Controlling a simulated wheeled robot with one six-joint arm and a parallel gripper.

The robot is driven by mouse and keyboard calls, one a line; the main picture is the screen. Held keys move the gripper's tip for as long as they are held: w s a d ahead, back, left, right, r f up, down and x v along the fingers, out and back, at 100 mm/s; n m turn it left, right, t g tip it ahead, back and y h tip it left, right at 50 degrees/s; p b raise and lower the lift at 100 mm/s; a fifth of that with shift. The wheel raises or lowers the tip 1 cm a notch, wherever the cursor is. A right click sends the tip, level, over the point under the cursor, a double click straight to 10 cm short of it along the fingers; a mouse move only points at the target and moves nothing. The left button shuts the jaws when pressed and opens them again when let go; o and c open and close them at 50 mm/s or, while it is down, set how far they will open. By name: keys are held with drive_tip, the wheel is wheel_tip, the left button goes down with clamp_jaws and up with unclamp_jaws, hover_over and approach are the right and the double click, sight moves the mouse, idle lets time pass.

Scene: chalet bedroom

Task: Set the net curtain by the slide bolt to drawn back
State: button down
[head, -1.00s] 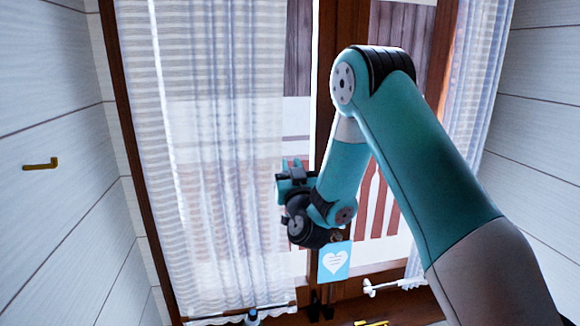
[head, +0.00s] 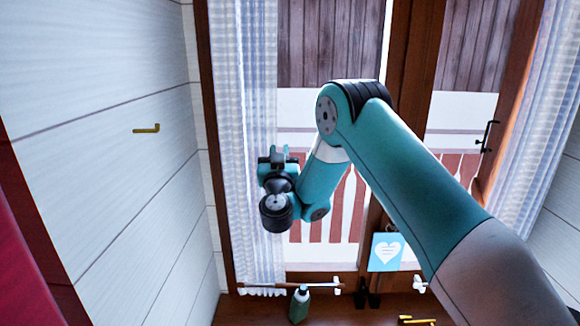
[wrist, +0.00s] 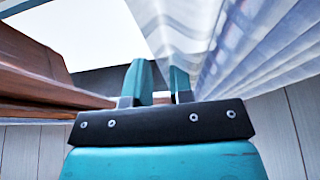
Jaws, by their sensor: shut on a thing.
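The left net curtain (head: 243,120) is white and sheer, gathered into a narrow strip at the left side of the window, with bare glass to its right. It also fills the upper right of the wrist view (wrist: 240,50). My gripper (head: 280,155) is at the curtain's right edge, about mid-height, and is shut on the curtain. In the wrist view its fingers (wrist: 158,82) are close together beside the cloth, with the held part small and mostly hidden. I cannot clearly make out which fitting is the slide bolt.
A green bottle (head: 299,306) stands on the sill near the curtain's foot. A blue heart card (head: 386,252) is at the central post. Another net curtain (head: 535,115) hangs at the right. A brass hook (head: 146,129) projects from the left wall.

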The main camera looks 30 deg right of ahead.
drive_tip(key=shift+w+a+b, duration=0.25)
drive_tip(key=shift+a+b, duration=0.15)
drive_tip(key=shift+a, duration=0.05)
drive_tip(key=shift+r, duration=0.1)
drive_tip(key=c, duration=1)
unclamp_jaws()
drive_tip(key=shift+d+p, duration=0.15)
drive_tip(key=shift+p, duration=0.2)
